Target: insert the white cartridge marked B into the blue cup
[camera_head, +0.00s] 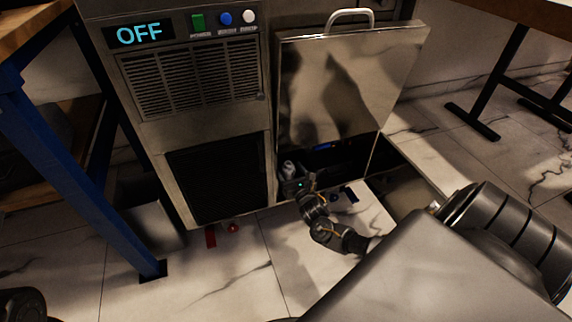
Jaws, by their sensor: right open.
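A small white object (289,169), which looks like the white cartridge, stands in the dark opening at the lower right of the machine. Its marking is too small to read. A blue patch (322,147) shows deeper in the opening, to the right of the white object; I cannot tell whether it is the blue cup. My right gripper (297,185) is open at the front of the opening, just below the white object. I cannot tell whether it touches it. My left gripper is not in view.
The machine (158,165) shows OFF on its display (139,34). A shiny metal door (345,85) with a handle stands raised above the opening. Small red things (233,227) lie low in front of the machine. A blue table leg (75,170) stands at left. Marble floor is open in front.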

